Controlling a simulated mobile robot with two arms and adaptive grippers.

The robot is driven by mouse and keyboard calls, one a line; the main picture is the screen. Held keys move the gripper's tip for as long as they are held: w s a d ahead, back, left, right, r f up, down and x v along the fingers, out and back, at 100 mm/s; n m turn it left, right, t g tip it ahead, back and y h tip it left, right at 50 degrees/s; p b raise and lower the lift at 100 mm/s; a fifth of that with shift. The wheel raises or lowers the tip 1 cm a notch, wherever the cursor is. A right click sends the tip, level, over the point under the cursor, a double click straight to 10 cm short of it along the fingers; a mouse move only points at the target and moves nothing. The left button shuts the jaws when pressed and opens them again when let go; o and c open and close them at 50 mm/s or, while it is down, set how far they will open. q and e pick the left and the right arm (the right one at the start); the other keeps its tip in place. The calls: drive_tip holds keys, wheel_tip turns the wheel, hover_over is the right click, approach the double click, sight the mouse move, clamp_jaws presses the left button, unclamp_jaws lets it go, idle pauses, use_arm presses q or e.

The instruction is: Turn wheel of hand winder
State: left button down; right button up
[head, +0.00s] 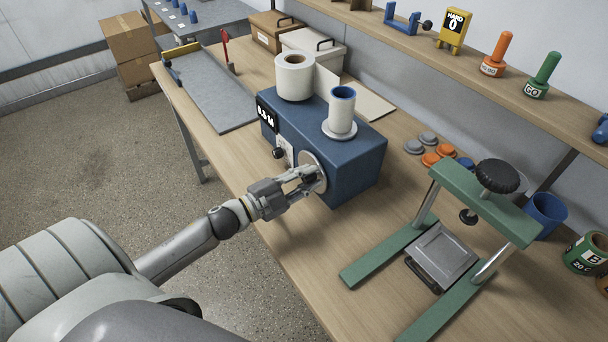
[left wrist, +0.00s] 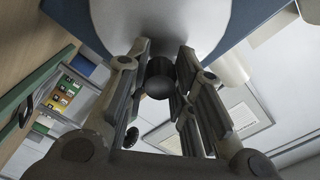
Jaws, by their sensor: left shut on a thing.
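The hand winder is a blue box (head: 352,160) on the wooden table, with a white paper roll (head: 294,77) and a white spool with a blue core (head: 341,108) on top. A label on its front reads what looks like "0.9 M". Its round silver wheel (head: 317,172) is on the front face; the wheel also fills the top of the left wrist view (left wrist: 160,22). My left gripper (head: 308,180) is at the wheel, shut on its dark round knob (left wrist: 160,78), which sits between the two fingers. My right gripper is not in view.
A green press frame (head: 485,205) stands to the right. Grey and orange discs (head: 431,159) lie behind it. A grey cutting board (head: 215,92) lies at the far left. A shelf (head: 450,60) with coloured tools runs along the wall. Bare table lies in front of the winder.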

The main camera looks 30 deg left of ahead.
sight(320, 188)
use_arm(q)
drive_tip(key=m, duration=0.1)
drive_tip(key=f+m+b, duration=0.1)
drive_tip(key=m, duration=0.1)
drive_tip(key=shift+s+d+f+m+b, duration=0.2)
drive_tip(key=shift+d+f+m+b, duration=0.15)
drive_tip(key=shift+m, duration=0.05)
drive_tip(key=m+b, duration=0.1)
drive_tip(key=f+m+b, duration=0.1)
drive_tip(key=m, duration=0.1)
drive_tip(key=shift+s+d+f+m, duration=0.1)
drive_tip(key=shift+d+f+m, duration=0.1)
drive_tip(key=shift+m, duration=0.1)
drive_tip(key=m+b, duration=0.1)
drive_tip(key=f+m+b, duration=0.1)
drive_tip(key=m, duration=0.1)
drive_tip(key=shift+f+m+b, duration=0.25)
drive_tip(key=shift+m+b, duration=0.05)
drive_tip(key=shift+b, duration=0.05)
drive_tip(key=shift+a+f+m+b, duration=0.1)
drive_tip(key=shift+f+m+b, duration=0.15)
drive_tip(key=shift+m+b, duration=0.5)
drive_tip(key=shift+a+f+m+b, duration=0.15)
drive_tip(key=shift+m+b, duration=0.25)
drive_tip(key=shift+m, duration=0.55)
drive_tip(key=c, duration=1.3)
unclamp_jaws()
drive_tip(key=shift+o, duration=0.5)
